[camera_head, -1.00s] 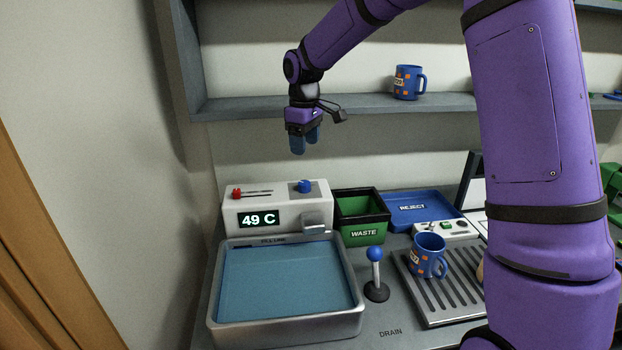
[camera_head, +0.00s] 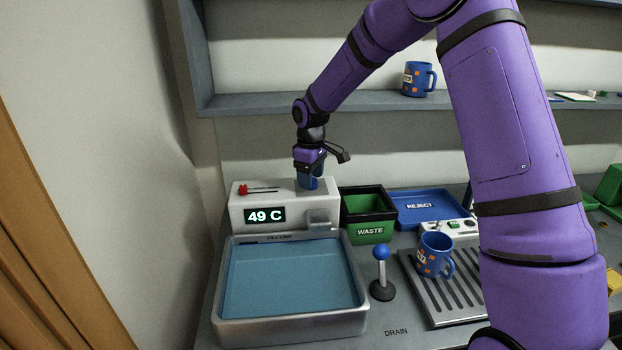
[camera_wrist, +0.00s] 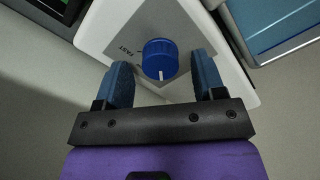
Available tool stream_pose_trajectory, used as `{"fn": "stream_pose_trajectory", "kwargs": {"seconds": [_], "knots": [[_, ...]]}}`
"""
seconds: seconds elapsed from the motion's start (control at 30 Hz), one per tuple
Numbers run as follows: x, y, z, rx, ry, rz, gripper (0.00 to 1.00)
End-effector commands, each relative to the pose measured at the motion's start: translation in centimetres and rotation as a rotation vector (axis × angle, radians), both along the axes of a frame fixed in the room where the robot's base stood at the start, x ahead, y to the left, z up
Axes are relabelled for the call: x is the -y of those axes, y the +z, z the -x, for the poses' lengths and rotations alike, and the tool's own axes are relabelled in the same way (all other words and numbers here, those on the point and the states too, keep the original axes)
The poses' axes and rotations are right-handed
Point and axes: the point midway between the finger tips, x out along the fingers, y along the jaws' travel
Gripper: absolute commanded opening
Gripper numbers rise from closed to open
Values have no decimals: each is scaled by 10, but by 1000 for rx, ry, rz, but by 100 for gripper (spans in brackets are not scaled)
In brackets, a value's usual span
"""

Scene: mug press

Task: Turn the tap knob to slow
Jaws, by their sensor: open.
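The tap knob (camera_wrist: 160,58) is a round blue knob with a white pointer line, on a grey plate on top of the white tap unit (camera_head: 245,212). The word FAST shows beside it in the wrist view; I cannot see a slow mark. My gripper (camera_wrist: 160,80) is open, with its blue fingers on either side of the knob and a gap to each. In the head view my gripper (camera_head: 309,184) points down at the unit's top right and hides the knob. The unit's display reads 49 C.
A red slider (camera_head: 243,189) is on the unit's top left. A water-filled basin (camera_head: 222,318) stands in front. The green waste bin (camera_head: 368,232), blue reject tray (camera_head: 428,221), blue-knobbed lever (camera_head: 381,275) and a blue mug (camera_head: 434,254) on the drain rack are to the right.

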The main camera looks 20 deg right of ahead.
Motion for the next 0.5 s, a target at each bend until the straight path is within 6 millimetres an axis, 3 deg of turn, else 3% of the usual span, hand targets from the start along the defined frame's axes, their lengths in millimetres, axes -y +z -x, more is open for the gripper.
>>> {"fn": "stream_pose_trajectory", "kwargs": {"seconds": [0.4,0.43,0.5], "knots": [[0,-9,0,0,0,0,63],[0,-9,0,0,0,0,61],[0,-9,0,0,0,0,45]]}}
